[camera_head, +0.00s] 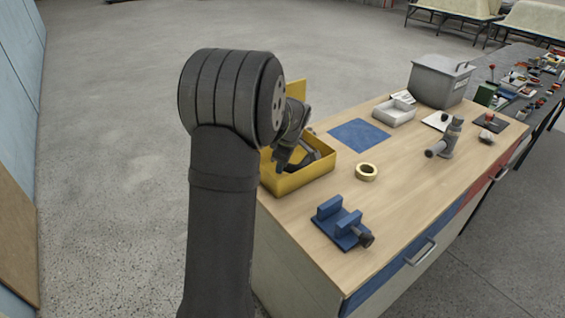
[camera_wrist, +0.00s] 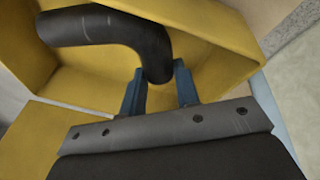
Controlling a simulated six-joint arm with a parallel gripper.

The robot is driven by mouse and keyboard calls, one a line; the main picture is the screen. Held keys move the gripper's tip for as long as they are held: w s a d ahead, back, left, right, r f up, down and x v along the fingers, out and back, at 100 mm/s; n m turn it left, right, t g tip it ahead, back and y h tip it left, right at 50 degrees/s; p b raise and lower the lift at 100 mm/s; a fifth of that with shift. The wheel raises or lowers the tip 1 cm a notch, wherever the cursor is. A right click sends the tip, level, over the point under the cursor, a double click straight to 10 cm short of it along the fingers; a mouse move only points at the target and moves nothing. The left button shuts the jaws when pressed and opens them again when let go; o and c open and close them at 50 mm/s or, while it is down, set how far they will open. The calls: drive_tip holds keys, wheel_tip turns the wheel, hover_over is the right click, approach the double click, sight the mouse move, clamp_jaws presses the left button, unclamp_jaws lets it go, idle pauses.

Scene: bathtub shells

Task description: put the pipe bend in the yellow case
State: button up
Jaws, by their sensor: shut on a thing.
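The yellow case (camera_head: 301,179) stands open at the back left edge of the workbench, its lid raised. In the wrist view its yellow walls (camera_wrist: 210,25) fill most of the picture. The pipe bend is a dark, curved tube (camera_wrist: 100,26) in the wrist view. My gripper (camera_wrist: 160,88) is shut on one end of the pipe bend, with a blue finger on each side. The bend is over or inside the case; whether it touches the floor of the case I cannot tell. In the head view my arm hides part of the case and gripper.
A blue vise (camera_head: 340,224), a tape roll (camera_head: 366,172) and a grey pipe fitting (camera_head: 447,140) stand on the workbench (camera_head: 400,190). A blue mat (camera_head: 359,134), a white tray (camera_head: 394,112) and a grey box (camera_head: 440,82) are farther back. Bare wood lies between them.

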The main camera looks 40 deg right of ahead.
drive_tip(key=shift+f, duration=0.15)
drive_tip(key=shift+f, duration=0.45)
drive_tip(key=o, duration=1.1)
drive_tip(key=shift+c, duration=0.2)
drive_tip(key=shift+r, duration=0.55)
drive_tip(key=v, duration=1.2)
